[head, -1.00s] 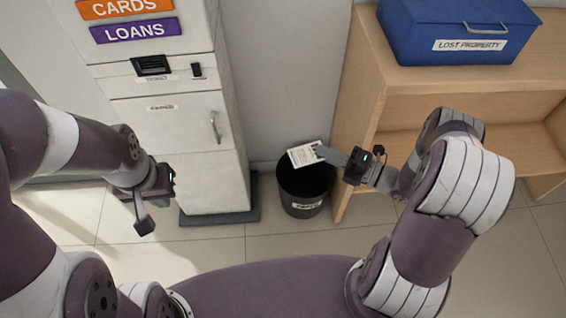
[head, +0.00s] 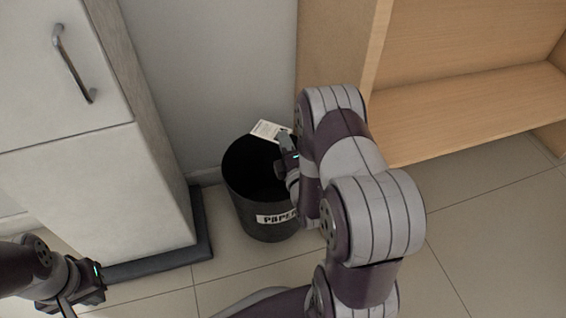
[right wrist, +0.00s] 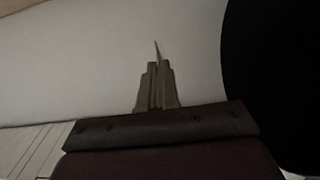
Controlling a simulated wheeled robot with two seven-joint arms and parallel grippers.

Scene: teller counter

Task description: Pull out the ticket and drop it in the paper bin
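The white ticket (head: 270,131) is held by my right gripper (head: 284,141) at the back right rim of the black paper bin (head: 264,219). In the right wrist view the fingers (right wrist: 157,85) are shut, with the thin edge of the ticket (right wrist: 157,50) standing out beyond their tips. The bin has a white "PAPER" label, partly hidden by my right arm. In the right wrist view a dark curved shape, likely the bin (right wrist: 285,80), fills the right side. My left gripper (head: 68,305) is at the lower left, cut by the frame edge, away from the ticket.
A white cabinet (head: 80,190) with a metal handle (head: 72,65) on a dark base stands left of the bin. A wooden shelf unit (head: 465,110) stands to the right. A grey wall is behind the bin. Tiled floor (head: 480,220) is clear in front.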

